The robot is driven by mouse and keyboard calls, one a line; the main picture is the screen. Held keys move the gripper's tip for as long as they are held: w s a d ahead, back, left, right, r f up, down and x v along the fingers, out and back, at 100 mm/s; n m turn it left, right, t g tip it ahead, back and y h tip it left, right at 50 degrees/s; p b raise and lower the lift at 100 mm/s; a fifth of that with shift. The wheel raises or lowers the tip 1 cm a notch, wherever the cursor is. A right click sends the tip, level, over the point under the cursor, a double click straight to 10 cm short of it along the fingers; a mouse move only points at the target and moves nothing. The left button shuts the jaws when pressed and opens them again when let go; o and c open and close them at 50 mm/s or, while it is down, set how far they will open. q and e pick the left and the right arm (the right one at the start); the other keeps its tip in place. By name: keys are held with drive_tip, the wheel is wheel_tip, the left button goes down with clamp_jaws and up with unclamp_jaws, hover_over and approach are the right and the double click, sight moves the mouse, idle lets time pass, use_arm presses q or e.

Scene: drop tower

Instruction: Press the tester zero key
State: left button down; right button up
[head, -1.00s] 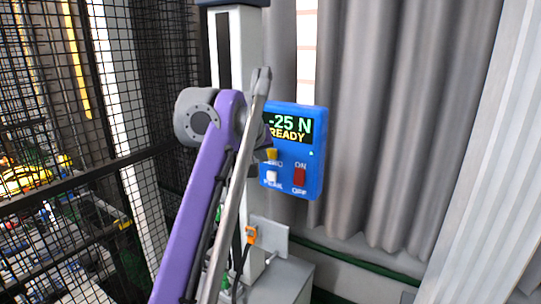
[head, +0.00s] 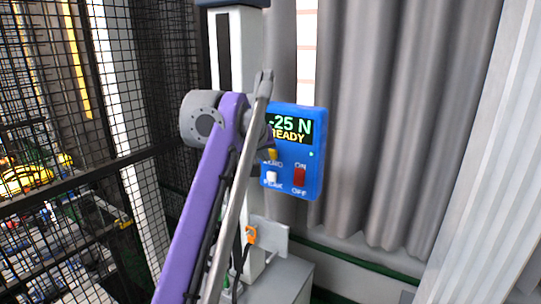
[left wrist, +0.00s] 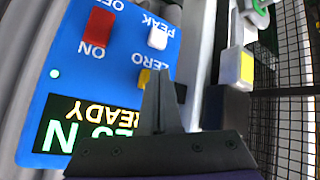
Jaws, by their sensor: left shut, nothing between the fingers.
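The blue tester (head: 312,178) faces me in the head view; its screen reads -25 N READY. Its yellow zero key (head: 273,155) is partly hidden behind my left gripper (head: 268,148). In the left wrist view the tester looks upside down, and the yellow zero key (left wrist: 144,77) shows beside the fingertips of my shut, empty left gripper (left wrist: 157,78). The tips overlap the key's edge in that picture; I cannot tell whether they touch it. My right gripper is in neither view.
The white peak key (head: 272,177) and the red on/off switch (head: 299,176) sit close to the zero key. A pale column (head: 239,50) stands behind the tester. Black mesh fencing (head: 80,130) is at the left, and a grey curtain (head: 400,110) hangs at the right.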

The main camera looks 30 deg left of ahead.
use_arm(q)
drive_tip(key=shift+w+p, duration=0.3)
drive_tip(key=shift+w, duration=0.25)
idle(0.5)
drive_tip(key=shift+s, duration=0.95)
drive_tip(key=shift+s+a+b, duration=0.2)
drive_tip(key=shift+s+b, duration=0.3)
drive_tip(key=shift+s, duration=2)
drive_tip(key=s+d+f+m+g, duration=0.1)
drive_tip(key=s+d+f, duration=0.4)
drive_tip(key=f, duration=0.8)
drive_tip(key=s+d+f+m+g+h, duration=0.1)
drive_tip(key=s+d+f+m, duration=0.2)
drive_tip(key=s+f, duration=0.9)
drive_tip(key=s+d+f+m+g+h, duration=0.1)
drive_tip(key=s+d+f, duration=0.6)
drive_tip(key=f, duration=0.7)
drive_tip(key=shift+s+f+m+g, duration=0.4)
drive_tip(key=shift+s+m, duration=0.4)
drive_tip(key=shift+s, duration=0.35)
